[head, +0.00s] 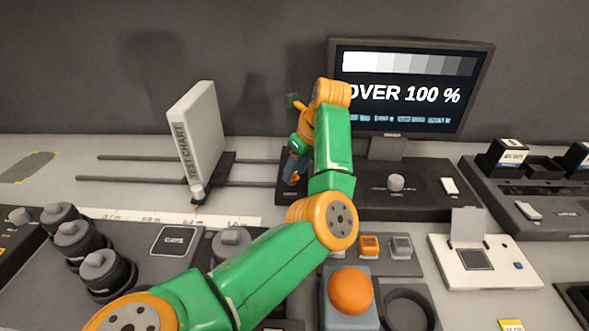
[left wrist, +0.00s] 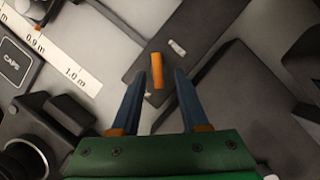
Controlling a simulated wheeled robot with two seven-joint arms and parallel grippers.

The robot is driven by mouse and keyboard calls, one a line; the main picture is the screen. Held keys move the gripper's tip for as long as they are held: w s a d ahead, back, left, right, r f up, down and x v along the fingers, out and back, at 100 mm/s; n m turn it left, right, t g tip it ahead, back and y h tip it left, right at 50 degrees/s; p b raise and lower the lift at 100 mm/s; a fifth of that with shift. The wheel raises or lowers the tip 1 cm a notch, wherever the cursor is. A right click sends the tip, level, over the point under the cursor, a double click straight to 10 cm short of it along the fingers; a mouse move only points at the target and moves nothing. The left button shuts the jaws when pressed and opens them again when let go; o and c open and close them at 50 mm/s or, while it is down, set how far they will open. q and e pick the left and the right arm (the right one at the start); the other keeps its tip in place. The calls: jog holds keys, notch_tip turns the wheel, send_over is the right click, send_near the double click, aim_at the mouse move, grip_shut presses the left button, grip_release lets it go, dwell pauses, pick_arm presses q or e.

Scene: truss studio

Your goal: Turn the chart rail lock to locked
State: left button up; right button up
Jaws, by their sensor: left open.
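My left gripper (head: 293,168) points down over the dark block (head: 287,192) at the right end of the chart rails. In the left wrist view the open jaws (left wrist: 160,75) stand on both sides of a small orange lever (left wrist: 157,70), which I take for the rail lock. The lever lies between the fingertips with gaps showing; I cannot tell how far above it they are. A small white label (left wrist: 177,46) sits beside it, too small to read. My right gripper is not in view.
Two thin rails (head: 130,180) run from the carriage's left to the block. A white scale strip (head: 165,216) lies in front. A monitor (head: 410,88) reading "OVER 100 %" stands behind. Lenses (head: 102,270) and an orange button (head: 351,290) stand nearer me.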

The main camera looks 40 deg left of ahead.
pick_arm(q)
jog(key=shift+a+f, duration=0.35)
jog(key=shift+f, duration=0.2)
jog(key=shift+s+a+f, duration=0.1)
jog(key=shift+a+f, duration=0.1)
jog(key=shift+f, duration=0.05)
jog(key=shift+d, duration=0.1)
grip_shut()
